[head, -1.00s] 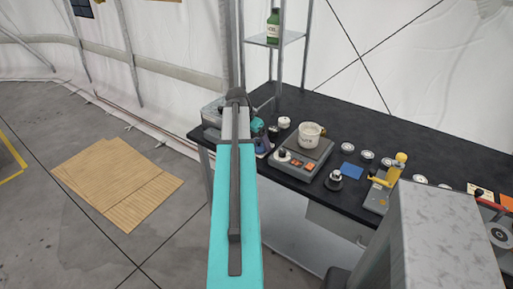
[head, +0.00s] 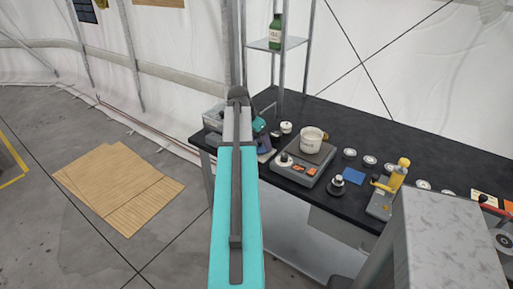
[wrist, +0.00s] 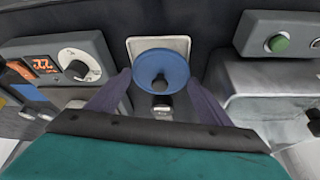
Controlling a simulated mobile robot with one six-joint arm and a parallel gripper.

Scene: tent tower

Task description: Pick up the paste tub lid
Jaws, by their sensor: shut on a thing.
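In the wrist view a round blue lid (wrist: 174,69) with a dark knob in its middle sits between my two purple fingers. My gripper (wrist: 160,82) is shut on it. A pale square plate (wrist: 136,46) shows behind and below the lid, and a small metallic part shows just in front of the knob. Whether the lid touches the plate I cannot tell. In the head view my gripper (head: 265,144) is over the left end of the black bench, partly behind my arm, and the lid cannot be made out there.
A grey hotplate (head: 300,172) with a white pot (head: 312,139) stands right of my gripper. A small white jar (head: 286,127) is behind it. A grey box (wrist: 270,75) with a green button is on the wrist view's right. A shelf post rises behind.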

